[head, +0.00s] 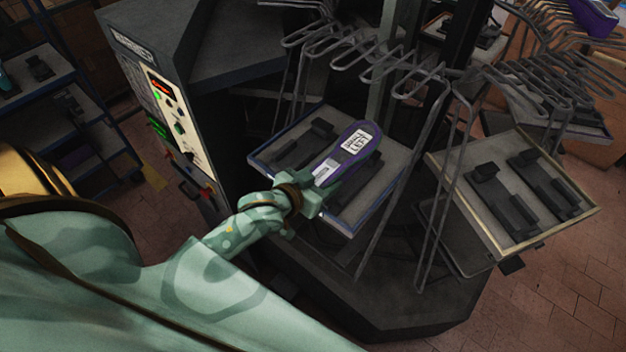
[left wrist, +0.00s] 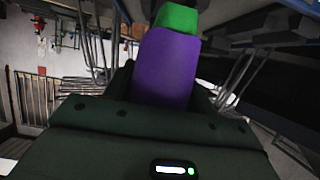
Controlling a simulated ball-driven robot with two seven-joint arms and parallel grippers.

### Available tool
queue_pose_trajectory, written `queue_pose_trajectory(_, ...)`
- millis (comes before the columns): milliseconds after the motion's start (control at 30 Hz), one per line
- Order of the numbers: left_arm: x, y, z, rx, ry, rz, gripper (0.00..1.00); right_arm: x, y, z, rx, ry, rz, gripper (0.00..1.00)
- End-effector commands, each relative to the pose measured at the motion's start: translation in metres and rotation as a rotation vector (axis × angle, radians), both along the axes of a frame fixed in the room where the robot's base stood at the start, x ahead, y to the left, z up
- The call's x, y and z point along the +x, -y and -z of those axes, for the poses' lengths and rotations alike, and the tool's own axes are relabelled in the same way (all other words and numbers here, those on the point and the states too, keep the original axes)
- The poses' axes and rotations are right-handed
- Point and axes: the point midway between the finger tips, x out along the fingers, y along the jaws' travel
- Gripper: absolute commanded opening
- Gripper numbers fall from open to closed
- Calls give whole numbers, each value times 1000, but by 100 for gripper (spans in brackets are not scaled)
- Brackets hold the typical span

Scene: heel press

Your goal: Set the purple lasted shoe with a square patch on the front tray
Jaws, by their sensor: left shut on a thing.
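A purple shoe (head: 354,146) with a white printed label is in my left gripper (head: 318,193), which is shut on it near its lower end. The shoe slants up and right, over the front tray (head: 393,168) in the head view. I cannot tell whether it touches the tray. The tray is grey with a blue rim and has dark blocks (head: 306,147) on it, partly hidden by the shoe and gripper. In the left wrist view the shoe's purple surface (left wrist: 165,68) shows with a green part (left wrist: 177,18) at its far end. My right gripper is not in view.
Bent grey wire racks (head: 405,80) stand behind and beside the tray. A second tray with a pale rim (head: 577,215) and dark blocks sits at the right. A control panel (head: 175,125) stands at the left. Another purple item (head: 597,18) is at the top right.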

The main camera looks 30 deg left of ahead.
Motion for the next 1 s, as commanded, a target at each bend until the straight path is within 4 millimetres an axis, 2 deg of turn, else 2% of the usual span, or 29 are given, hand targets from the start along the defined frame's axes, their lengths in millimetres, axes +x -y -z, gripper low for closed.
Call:
queue_pose_trajectory(300,33,5,2,-1,8,1,0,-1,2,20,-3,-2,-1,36)
queue_pose_trajectory(600,62,9,10,-2,9,1,0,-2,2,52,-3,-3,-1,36)
queue_pose_trajectory(1000,61,8,33,-2,5,0,0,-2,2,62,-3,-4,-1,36)
